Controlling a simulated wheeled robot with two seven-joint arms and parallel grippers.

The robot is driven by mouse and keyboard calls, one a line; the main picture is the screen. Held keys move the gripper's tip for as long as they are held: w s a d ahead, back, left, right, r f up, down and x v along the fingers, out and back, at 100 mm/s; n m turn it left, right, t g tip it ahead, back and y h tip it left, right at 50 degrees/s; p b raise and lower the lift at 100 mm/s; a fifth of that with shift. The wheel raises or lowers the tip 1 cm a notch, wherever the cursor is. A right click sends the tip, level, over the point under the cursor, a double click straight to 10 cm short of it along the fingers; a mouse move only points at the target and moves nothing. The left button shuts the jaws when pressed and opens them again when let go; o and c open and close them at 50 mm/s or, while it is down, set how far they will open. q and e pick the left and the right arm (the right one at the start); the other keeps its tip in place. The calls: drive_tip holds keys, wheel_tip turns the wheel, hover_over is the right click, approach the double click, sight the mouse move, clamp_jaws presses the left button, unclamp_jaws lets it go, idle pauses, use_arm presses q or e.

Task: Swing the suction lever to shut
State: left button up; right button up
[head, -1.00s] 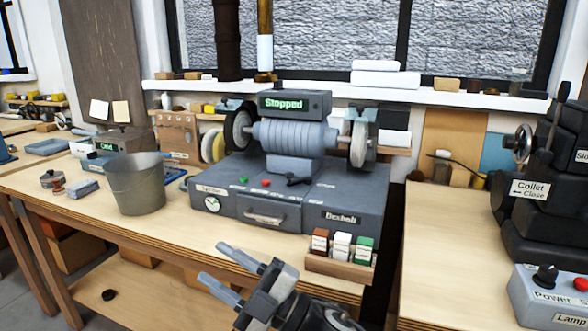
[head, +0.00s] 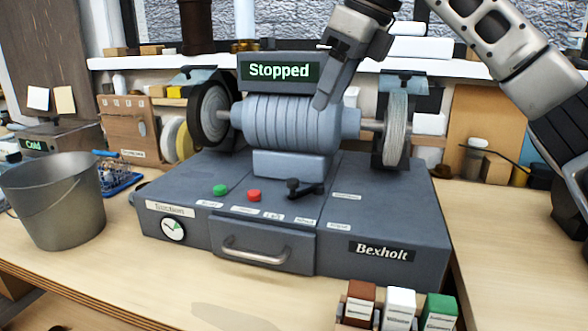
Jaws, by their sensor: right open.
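A black lever (head: 304,189) sits on top of the grey Bexholt grinder base (head: 385,218), right of a green and a red button. I cannot read the small labels around it, so I cannot tell whether it is the suction lever. A label that seems to read Suction (head: 170,209) is at the base's front left, above a round dial (head: 173,229). My right gripper (head: 322,76) is open and empty, pointing down in front of the motor housing, above the black lever and clear of it. My left gripper is out of view.
The display (head: 279,71) reads Stopped. Grinding wheels flank the motor (head: 262,127). A metal bucket (head: 55,205) stands left of the base. Brown, white and green boxes (head: 400,309) stand at the front right.

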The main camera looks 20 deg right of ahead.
sight(293, 180)
drive_tip(key=b+x, duration=0.1)
drive_tip(key=x, duration=1.4)
drive_tip(key=shift+f, duration=0.3)
drive_tip(key=shift+c, duration=0.3)
clamp_jaws()
